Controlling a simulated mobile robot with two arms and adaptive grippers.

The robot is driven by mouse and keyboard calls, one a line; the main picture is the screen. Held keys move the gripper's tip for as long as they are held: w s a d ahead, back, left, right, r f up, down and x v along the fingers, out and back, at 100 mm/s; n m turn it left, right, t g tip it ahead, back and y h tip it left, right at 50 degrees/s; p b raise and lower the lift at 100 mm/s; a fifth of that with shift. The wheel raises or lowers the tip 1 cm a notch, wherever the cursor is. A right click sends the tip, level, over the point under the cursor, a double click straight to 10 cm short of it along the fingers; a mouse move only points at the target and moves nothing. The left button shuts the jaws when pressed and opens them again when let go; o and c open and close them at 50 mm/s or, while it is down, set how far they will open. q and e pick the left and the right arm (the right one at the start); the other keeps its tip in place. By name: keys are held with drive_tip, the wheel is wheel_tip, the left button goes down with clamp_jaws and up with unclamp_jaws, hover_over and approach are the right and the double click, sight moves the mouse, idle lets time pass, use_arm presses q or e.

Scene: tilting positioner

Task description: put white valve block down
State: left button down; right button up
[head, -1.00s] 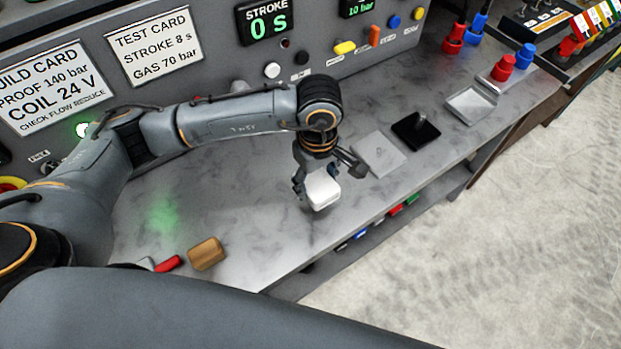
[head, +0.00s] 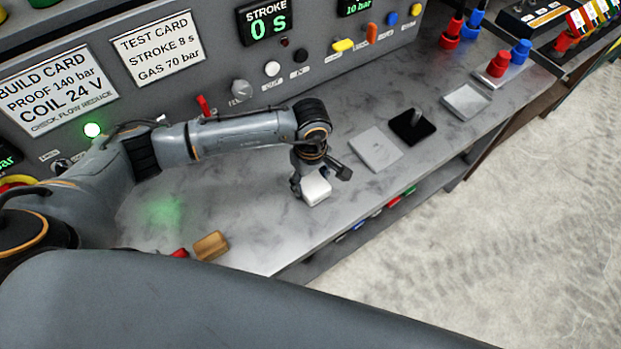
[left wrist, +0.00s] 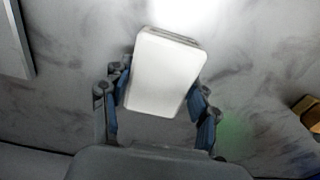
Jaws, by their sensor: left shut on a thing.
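The white valve block (head: 316,189) is at my left gripper (head: 308,185), over the grey bench near its front edge. In the left wrist view the white block (left wrist: 165,72) sits between the two blue-grey fingers of my left gripper (left wrist: 160,108), which are shut on it. The block is slightly tilted in that picture. I cannot tell whether its underside touches the bench. My right gripper does not show.
A grey plate (head: 376,149), a black base with a peg (head: 412,127) and a shallow grey tray (head: 466,102) lie to the right. A tan block (head: 211,246) lies at the left. Bench top (head: 255,225) around the gripper is clear.

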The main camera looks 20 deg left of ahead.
sight(311, 181)
use_arm(q)
drive_tip(key=shift+f, duration=0.15)
drive_tip(key=shift+c, duration=1.9)
unclamp_jaws()
drive_tip(key=shift+r, duration=0.4)
wheel_tip(311, 181, up, 12)
drive_tip(key=b, duration=0.4)
drive_tip(key=shift+f, duration=0.2)
